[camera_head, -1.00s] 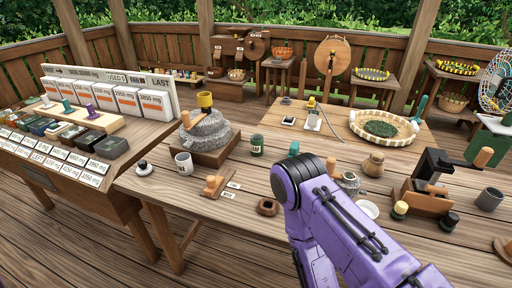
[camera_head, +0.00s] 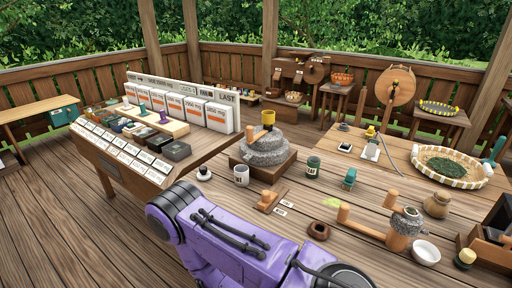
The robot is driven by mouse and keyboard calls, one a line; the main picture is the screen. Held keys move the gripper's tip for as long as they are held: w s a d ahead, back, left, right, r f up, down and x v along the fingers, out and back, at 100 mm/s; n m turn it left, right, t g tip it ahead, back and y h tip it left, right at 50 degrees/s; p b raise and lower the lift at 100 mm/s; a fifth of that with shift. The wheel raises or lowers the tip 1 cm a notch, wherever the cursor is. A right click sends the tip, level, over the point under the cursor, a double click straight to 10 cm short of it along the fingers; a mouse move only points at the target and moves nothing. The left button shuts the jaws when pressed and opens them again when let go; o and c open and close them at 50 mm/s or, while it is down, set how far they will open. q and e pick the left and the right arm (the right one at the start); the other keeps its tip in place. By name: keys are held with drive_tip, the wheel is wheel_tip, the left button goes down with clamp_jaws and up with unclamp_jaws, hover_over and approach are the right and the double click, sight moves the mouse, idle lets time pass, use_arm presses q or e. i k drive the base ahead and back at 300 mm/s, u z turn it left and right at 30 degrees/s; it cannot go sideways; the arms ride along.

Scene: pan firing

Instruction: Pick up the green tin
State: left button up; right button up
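A dark green tin (camera_head: 313,166) with a pale label stands upright on the wooden table, right of the stone mill (camera_head: 265,148). Nothing touches it. A purple arm of mine crosses the bottom of the view, in front of the table's near part. Neither gripper shows in the view, so their fingers cannot be seen.
A white labelled mug (camera_head: 241,175), a wooden block (camera_head: 268,201) and a brown ring-shaped bowl (camera_head: 319,231) stand near the tin. A wooden-handled grinder (camera_head: 402,228) and a white bowl (camera_head: 426,252) are at the right. A wide basket (camera_head: 450,180) lies behind.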

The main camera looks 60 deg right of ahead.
sight(314, 162)
drive_tip(key=u, duration=0.15)
drive_tip(key=i, duration=1.8)
drive_tip(key=z, duration=3.15)
